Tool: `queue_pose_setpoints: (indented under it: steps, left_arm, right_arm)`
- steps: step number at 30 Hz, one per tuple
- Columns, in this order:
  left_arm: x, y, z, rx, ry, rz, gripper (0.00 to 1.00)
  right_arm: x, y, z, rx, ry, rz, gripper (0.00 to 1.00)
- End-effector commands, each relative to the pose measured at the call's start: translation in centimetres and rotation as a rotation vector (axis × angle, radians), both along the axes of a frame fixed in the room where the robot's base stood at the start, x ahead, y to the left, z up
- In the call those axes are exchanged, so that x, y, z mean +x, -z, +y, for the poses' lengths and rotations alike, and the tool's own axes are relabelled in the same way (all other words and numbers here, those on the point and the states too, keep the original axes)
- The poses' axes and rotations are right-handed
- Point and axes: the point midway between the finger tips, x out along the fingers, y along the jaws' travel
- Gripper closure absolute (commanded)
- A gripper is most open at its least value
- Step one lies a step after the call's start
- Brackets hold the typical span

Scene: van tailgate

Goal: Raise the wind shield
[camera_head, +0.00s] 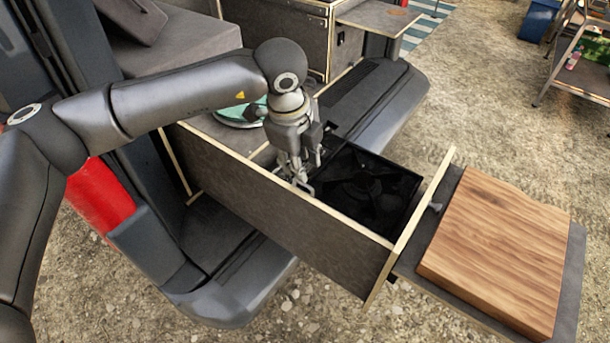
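A black camping stove (372,192) sits low inside the pulled-out drawer (290,215). Its dark top shows faint pot-support shapes, and I cannot clearly tell the wind shield apart from the rest of the black stove. My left gripper (300,182) reaches down into the drawer at the stove's left edge, with its fingers pointing down. The gripper hides part of that edge. I cannot tell whether the fingers touch the stove or are closed on anything. My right gripper is not in view.
The drawer's side wall and front panel (412,225) stand around the stove. A wooden board (505,250) lies on a shelf beyond the front panel. A teal round item (240,115) sits behind my gripper. A blue bin (538,20) and rack stand far right; gravel is open between.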

Motion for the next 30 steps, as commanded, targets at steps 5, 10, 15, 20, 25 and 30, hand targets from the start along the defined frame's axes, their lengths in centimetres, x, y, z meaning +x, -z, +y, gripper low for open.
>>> queue_pose_setpoints:
  steps: [5,10,15,20,25,30]
  left_arm:
    - [0.5,3.3,-0.4,0.0,0.001,0.005,0.72]
    - [0.9,5.8,-0.7,0.0,0.001,0.003,0.72]
    - [1.1,7.1,-0.9,-0.002,0.002,0.002,0.72]
    - [1.1,7.3,-0.9,-0.003,0.003,0.001,0.72]
    - [1.1,7.3,-0.9,-0.003,0.003,0.001,0.77]
    - [1.1,7.3,-0.9,-0.003,0.003,0.001,0.98]
  right_arm:
    - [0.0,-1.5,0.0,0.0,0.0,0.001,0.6]
    - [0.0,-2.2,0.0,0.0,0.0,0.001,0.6]
    - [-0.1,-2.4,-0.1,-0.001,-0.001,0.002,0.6]
    - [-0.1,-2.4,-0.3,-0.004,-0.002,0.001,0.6]
    - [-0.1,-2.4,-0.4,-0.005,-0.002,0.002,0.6]
    - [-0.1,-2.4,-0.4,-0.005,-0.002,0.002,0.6]
